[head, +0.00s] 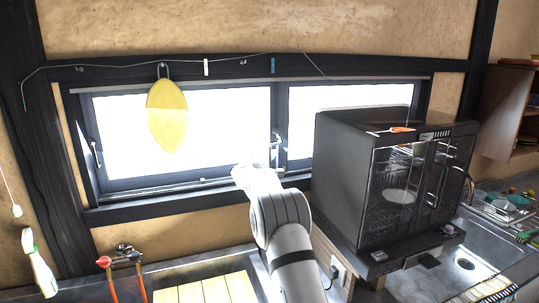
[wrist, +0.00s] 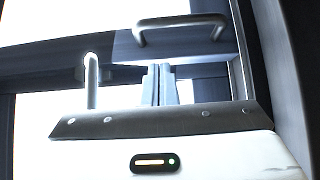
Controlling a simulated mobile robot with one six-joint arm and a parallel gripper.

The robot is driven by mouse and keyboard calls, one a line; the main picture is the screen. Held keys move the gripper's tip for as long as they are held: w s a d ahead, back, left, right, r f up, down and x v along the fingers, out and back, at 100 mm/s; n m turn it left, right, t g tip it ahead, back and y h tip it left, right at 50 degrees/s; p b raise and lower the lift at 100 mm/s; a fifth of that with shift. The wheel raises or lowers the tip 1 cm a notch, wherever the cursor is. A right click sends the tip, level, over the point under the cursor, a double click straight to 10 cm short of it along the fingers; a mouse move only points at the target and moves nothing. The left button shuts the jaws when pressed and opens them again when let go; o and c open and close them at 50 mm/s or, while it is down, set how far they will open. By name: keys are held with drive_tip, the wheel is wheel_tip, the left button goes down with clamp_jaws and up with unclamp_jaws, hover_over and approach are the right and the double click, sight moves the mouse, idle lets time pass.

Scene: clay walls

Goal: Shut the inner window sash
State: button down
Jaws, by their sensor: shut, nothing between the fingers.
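The dark-framed window has a bright left sash (head: 225,125) and a right sash (head: 345,97), the latter partly hidden by the dish cabinet. A handle (head: 277,138) stands at the middle stile, and another handle (head: 97,153) is on the left frame. My gripper (head: 245,172) is in front of the lower middle of the window; its fingertips are not clear there. In the wrist view my gripper (wrist: 160,75) is shut and empty, its fingers pointing at a dark frame. A grey bar handle (wrist: 180,25) is above the fingers and an upright handle (wrist: 91,82) is left of them. Contact cannot be told.
The dark dish cabinet (head: 345,180) stands close to the right of my arm. A yellow oval (head: 167,115) hangs before the left sash. Red-handled taps (head: 108,263) and a wooden slatted board (head: 205,292) are below. A sink (head: 460,255) is at right.

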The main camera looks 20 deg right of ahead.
drive_tip(key=d+b, duration=0.2)
drive_tip(key=b, duration=0.1)
drive_tip(key=shift+w+d+f, duration=0.1)
drive_tip(key=shift+d+f, duration=0.05)
drive_tip(key=shift+d, duration=0.15)
drive_tip(key=shift+r, duration=0.25)
